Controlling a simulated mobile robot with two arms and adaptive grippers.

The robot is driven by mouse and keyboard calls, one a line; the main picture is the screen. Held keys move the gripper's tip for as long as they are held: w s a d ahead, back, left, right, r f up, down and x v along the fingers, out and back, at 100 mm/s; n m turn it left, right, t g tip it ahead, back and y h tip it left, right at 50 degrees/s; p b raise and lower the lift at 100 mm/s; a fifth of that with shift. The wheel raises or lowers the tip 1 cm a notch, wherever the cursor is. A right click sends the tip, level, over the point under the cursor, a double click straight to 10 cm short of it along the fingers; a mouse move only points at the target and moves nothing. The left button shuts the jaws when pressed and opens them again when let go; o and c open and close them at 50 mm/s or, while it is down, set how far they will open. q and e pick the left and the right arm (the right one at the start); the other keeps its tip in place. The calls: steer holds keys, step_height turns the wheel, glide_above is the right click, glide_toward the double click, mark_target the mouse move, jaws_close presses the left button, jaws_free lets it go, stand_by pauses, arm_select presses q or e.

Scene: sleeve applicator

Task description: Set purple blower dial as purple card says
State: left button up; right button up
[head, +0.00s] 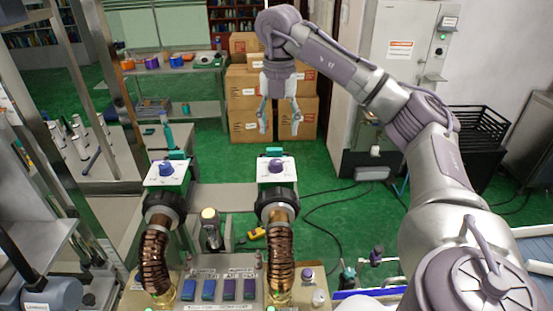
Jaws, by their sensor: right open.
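The purple dial (276,165) sits on a white plate on top of the right-hand blower, above its ribbed copper hose (281,255). Its setting is too small to read. My right gripper (280,118) is open and empty, pointing down. In the picture it appears above the purple dial and apart from it. My left gripper is not in view.
A second blower with a blue dial (166,168) stands to the left. Cardboard boxes (245,100) are stacked behind on the green floor. A lamp-like tool (210,225) stands between the hoses. Metal shelving (115,150) is at left and a grey cabinet (405,45) at back right.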

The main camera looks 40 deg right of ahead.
mark_target(276, 161)
step_height(276, 161, down, 3)
steer(key=shift+r, duration=0.15)
steer(key=f, duration=0.1)
steer(key=w+f+b, duration=0.1)
steer(key=f, duration=0.1)
steer(key=shift+f, duration=0.3)
step_height(276, 161, down, 3)
steer(key=shift+f+p, duration=0.1)
steer(key=shift+p, duration=0.3)
steer(key=shift+s+f, duration=0.1)
steer(key=shift+f, duration=0.15)
steer(key=shift+s+f, duration=0.1)
steer(key=shift+f, duration=0.15)
steer(key=c, duration=1)
jaws_close()
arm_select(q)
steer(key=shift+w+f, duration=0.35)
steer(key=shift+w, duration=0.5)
